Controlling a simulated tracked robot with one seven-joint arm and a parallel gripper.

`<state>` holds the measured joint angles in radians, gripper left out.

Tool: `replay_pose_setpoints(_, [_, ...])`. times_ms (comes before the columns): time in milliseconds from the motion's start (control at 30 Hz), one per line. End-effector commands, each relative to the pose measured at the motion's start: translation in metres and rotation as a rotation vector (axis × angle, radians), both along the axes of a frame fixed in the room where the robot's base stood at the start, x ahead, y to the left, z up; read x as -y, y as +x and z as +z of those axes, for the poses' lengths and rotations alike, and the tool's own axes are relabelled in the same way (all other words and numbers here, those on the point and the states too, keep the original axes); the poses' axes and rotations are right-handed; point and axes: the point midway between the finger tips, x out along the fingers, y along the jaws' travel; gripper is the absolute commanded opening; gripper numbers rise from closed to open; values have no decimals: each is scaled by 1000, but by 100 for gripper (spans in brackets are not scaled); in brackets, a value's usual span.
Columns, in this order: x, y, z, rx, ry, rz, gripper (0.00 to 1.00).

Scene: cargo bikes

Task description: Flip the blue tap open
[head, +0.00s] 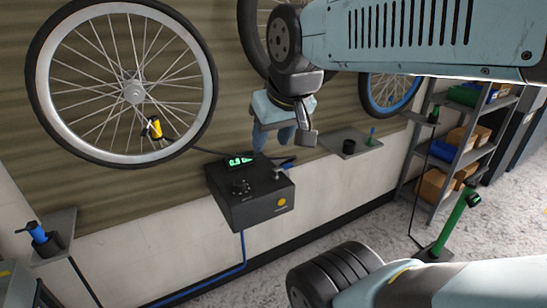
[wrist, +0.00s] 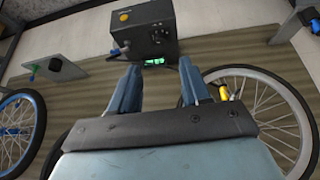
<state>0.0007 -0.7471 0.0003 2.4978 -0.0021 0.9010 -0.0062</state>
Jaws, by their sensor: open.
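A dark grey box (head: 250,198) with a lit green display and a knob sits against the wall below the wheels. The blue tap (head: 288,163) is a small lever on a metal fitting at the box's top right edge. In the wrist view the tap (wrist: 115,52) shows small at the left side of the box (wrist: 150,32). My gripper (head: 281,138) hangs just above and behind the tap, apart from it. In the wrist view its two blue fingers (wrist: 158,72) are spread and empty, pointing toward the box. The lever's exact angle is hard to tell.
A bicycle wheel (head: 133,88) with a yellow clip (head: 155,128) on its valve area hangs left. A small shelf (head: 350,144) is right of the box, and a green pump (head: 455,220) stands further right. A blue hose (head: 243,250) runs down below the box.

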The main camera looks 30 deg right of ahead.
Motion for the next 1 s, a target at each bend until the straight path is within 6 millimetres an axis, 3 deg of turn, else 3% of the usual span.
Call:
replay_pose_setpoints(167, [7, 17, -1, -39, -77, 70, 47])
replay_pose_setpoints(533, [42, 98, -17, -243, -393, 479, 47])
replay_pose_setpoints(767, [68, 151, -41, -392, -540, 777, 47])
replay_pose_setpoints(1000, [97, 204, -78, -542, -644, 1110, 47])
